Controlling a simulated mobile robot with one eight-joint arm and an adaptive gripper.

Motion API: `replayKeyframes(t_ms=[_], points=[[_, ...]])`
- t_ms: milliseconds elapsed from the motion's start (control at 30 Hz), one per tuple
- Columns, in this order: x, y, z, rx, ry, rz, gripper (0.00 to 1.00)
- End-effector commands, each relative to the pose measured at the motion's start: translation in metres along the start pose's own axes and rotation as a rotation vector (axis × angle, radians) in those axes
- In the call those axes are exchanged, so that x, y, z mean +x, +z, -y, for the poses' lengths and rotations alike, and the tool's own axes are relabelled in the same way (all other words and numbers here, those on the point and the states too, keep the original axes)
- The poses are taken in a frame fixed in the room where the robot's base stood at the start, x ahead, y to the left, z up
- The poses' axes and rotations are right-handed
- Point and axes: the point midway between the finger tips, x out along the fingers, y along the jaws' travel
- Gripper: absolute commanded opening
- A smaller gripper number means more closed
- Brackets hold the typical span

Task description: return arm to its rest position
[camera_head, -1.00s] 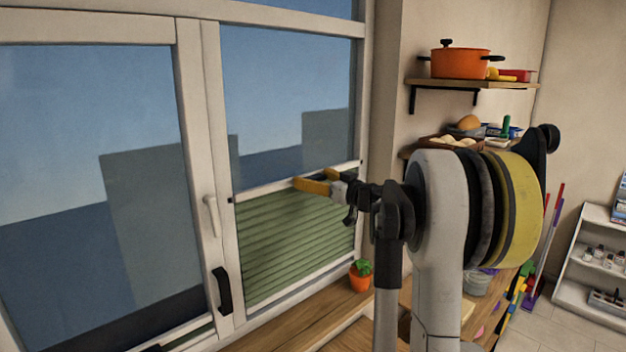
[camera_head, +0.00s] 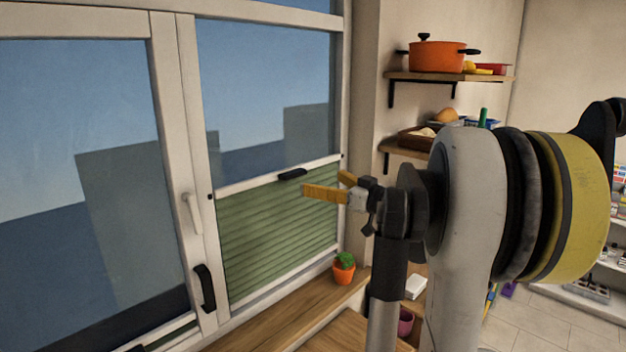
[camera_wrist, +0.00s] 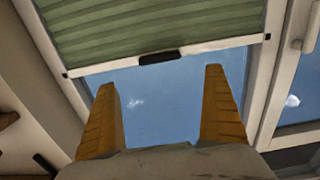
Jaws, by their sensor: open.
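My gripper (camera_head: 332,190) is in front of the right-hand window pane in the head view, its yellow fingers pointing left. In the wrist view my gripper (camera_wrist: 165,115) has its two fingers wide apart with nothing between them. The green pleated blind (camera_head: 275,235) covers the lower part of that pane. A black handle (camera_head: 292,175) sits on the blind's top rail, a little above and left of my fingertips. In the wrist view the handle (camera_wrist: 160,57) shows beyond the fingers, apart from them. My arm fills the right of the head view.
A potted plant (camera_head: 343,268) stands on the wooden sill (camera_head: 290,318) below my gripper. Wall shelves (camera_head: 450,76) with an orange pot (camera_head: 437,55) are behind my arm. A white window handle (camera_head: 191,213) and a black handle (camera_head: 204,288) are on the left frame.

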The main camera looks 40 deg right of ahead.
Motion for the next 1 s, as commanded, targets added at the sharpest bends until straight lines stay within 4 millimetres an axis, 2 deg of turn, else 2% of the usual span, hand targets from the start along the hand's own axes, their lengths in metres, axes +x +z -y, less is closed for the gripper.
replayKeyframes(t_ms=[667,767,833,867,967,1000], points=[[-0.003,0.002,0.004,0.003,-0.005,0.006,1.0],[0.005,0.011,0.029,0.024,-0.035,0.046,1.0],[0.013,0.025,0.064,0.053,-0.074,0.109,1.0],[0.016,0.033,0.084,0.067,-0.094,0.144,1.0],[0.018,0.067,0.159,0.119,-0.158,0.291,1.0],[0.014,0.083,0.191,0.136,-0.179,0.357,1.0]])
